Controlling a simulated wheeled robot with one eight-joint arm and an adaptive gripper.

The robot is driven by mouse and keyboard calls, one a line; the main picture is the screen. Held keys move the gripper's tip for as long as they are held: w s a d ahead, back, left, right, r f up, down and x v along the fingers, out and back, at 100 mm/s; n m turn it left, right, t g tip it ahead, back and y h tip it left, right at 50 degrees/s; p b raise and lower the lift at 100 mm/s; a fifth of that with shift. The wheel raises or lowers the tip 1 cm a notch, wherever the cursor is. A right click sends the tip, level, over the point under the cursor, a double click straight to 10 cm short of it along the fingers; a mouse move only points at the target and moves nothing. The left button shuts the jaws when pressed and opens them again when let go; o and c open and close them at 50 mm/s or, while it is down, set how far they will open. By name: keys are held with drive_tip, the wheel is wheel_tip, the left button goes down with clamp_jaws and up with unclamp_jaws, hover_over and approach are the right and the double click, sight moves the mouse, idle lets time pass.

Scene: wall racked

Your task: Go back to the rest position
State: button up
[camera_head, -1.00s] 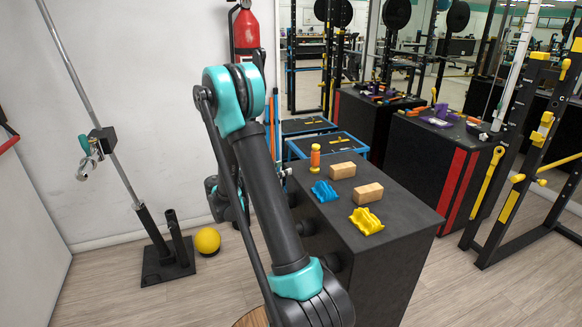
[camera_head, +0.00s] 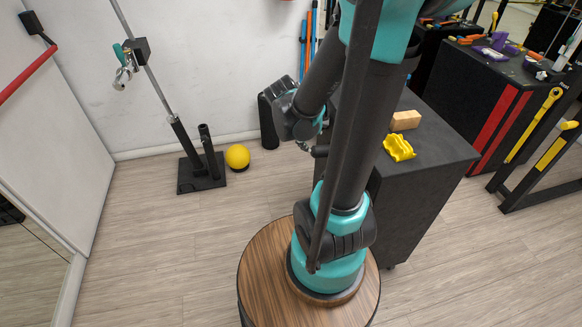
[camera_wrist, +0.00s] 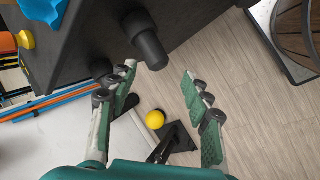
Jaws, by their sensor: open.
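My gripper (camera_wrist: 158,70) is open in the wrist view, its two green-padded fingers spread wide with nothing between them. It points down past the side of the black box (camera_wrist: 75,50), with floor beyond. In the head view my arm is folded, its upper part rising out of the top of the picture. I cannot make out the fingers clearly there. The black box (camera_head: 440,190) stands just right of and behind my arm. A wooden block (camera_head: 406,120) and a yellow piece (camera_head: 399,148) lie on it; my arm hides part of its top.
A black knob (camera_wrist: 147,45) sticks out of the box's side near my fingers. A yellow ball (camera_head: 237,156) lies beside a black bar stand (camera_head: 202,172) by the wall. A yellow-black rack (camera_head: 540,165) stands at right. The floor at front left is clear.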

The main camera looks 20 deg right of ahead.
drive_tip(key=s+a+f+m+t+y, duration=0.1)
drive_tip(key=s+a+f+m+y, duration=0.1)
drive_tip(key=s+a+m+y, duration=0.3)
drive_tip(key=s+a+m, duration=0.1)
drive_tip(key=s+a, duration=0.2)
drive_tip(key=a, duration=0.1)
drive_tip(key=shift+s+a+f+m, duration=0.2)
drive_tip(key=shift+a+f+m, duration=0.05)
drive_tip(key=shift+m, duration=0.15)
